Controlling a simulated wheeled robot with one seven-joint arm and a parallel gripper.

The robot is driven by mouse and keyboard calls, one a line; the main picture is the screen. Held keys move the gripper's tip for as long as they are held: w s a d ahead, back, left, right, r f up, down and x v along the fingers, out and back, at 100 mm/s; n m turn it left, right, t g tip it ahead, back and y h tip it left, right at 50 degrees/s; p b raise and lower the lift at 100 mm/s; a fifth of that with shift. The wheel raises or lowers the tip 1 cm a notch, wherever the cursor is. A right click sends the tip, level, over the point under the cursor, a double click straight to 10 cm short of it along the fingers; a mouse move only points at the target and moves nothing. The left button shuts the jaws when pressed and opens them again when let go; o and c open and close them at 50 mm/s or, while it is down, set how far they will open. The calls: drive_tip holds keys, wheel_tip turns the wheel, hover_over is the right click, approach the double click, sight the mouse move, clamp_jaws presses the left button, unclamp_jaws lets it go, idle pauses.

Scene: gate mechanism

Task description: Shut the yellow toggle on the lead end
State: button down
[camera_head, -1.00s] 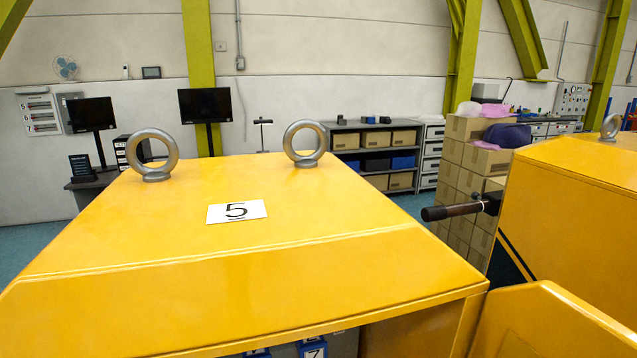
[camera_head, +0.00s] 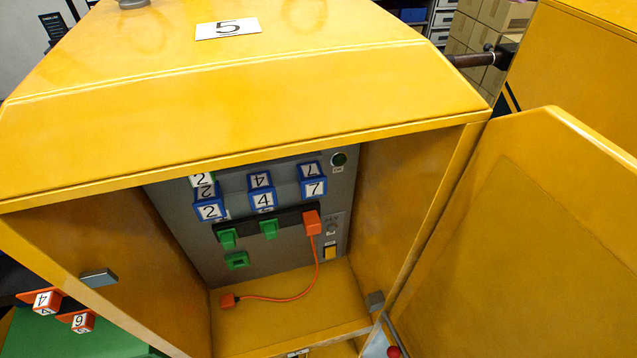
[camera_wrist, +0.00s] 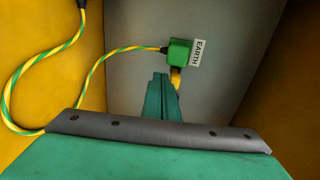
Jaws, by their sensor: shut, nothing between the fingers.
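In the wrist view, a green lead end (camera_wrist: 180,52) with a white EARTH label sits against a grey panel. A green-and-yellow striped lead (camera_wrist: 118,53) runs from its left side. A small yellow toggle (camera_wrist: 176,78) shows at its lower edge; its exact position is hard to tell. My gripper (camera_wrist: 161,78) is shut and empty. Its teal fingertips are just below the lead end, beside the toggle and partly overlapping it in the picture; whether they touch cannot be told. I do not see this lead end or my gripper in the head view.
The yellow cabinet (camera_head: 250,100) marked 5 is open, its door (camera_head: 540,220) swung right. Inside are numbered blue blocks, green connectors and an orange lead (camera_head: 290,298). Orange-and-white numbered blocks (camera_head: 45,300) are at lower left. In the wrist view, yellow walls (camera_wrist: 40,50) flank the grey panel.

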drive_tip(key=shift+r, duration=0.35)
drive_tip(key=s+d+f, duration=0.1)
drive_tip(key=s+d, duration=0.1)
drive_tip(key=s, duration=0.4)
drive_tip(key=shift+s, duration=0.35)
drive_tip(key=shift+f, duration=0.1)
idle(0.4)
